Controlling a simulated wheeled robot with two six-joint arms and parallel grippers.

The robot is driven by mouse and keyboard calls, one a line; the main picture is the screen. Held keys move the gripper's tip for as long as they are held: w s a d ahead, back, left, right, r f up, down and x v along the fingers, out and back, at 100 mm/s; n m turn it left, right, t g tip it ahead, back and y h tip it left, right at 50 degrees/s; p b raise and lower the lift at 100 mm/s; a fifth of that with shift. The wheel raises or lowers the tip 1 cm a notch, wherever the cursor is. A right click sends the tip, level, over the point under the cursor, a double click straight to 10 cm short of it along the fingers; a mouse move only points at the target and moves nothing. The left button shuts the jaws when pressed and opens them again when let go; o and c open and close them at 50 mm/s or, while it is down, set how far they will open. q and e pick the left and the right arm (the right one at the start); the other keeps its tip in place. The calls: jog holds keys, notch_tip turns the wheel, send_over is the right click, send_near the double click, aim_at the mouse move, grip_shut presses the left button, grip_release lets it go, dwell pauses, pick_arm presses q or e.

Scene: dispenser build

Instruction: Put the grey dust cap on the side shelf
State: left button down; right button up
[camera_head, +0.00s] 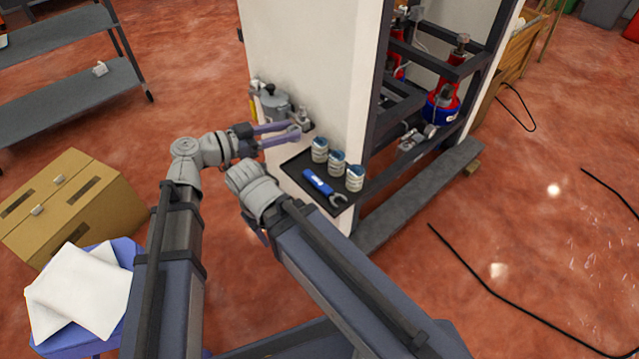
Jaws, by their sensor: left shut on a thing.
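My left gripper (294,128) reaches in from the left to the side of the white cabinet, its two purple fingers pointing right. It is shut on a small grey piece at its fingertips, which looks like the grey dust cap; the fingers partly hide it. Grey metal fittings (275,103) on the cabinet are just behind the fingers, and I cannot tell whether the cap touches them. The dark side shelf (292,168) juts from the cabinet just below and right of the fingertips. My right arm's wrist is in front of the cabinet; its gripper fingers are hidden.
Several blue-topped grey cylinders (337,163) and a blue-handled wrench (322,187) stand or lie on the side shelf; its left part is bare. A cardboard box (85,215), white cloths (78,290) and a grey rack (70,95) are left. Black cables (480,295) lie on the floor right.

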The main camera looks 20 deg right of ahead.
pick_arm(q)
jog(key=b, duration=0.6)
send_over(289, 170)
jog(key=shift+f, duration=3.1)
jog(key=shift+f, duration=0.1)
notch_tip(289, 170, down, 4)
jog(key=b, duration=0.3)
jog(key=shift+r+b, duration=0.25)
jog(key=shift+b, duration=0.15)
jog(key=shift+f, duration=0.2)
jog(key=shift+c, duration=2.2)
grip_release()
jog(key=shift+r, duration=0.2)
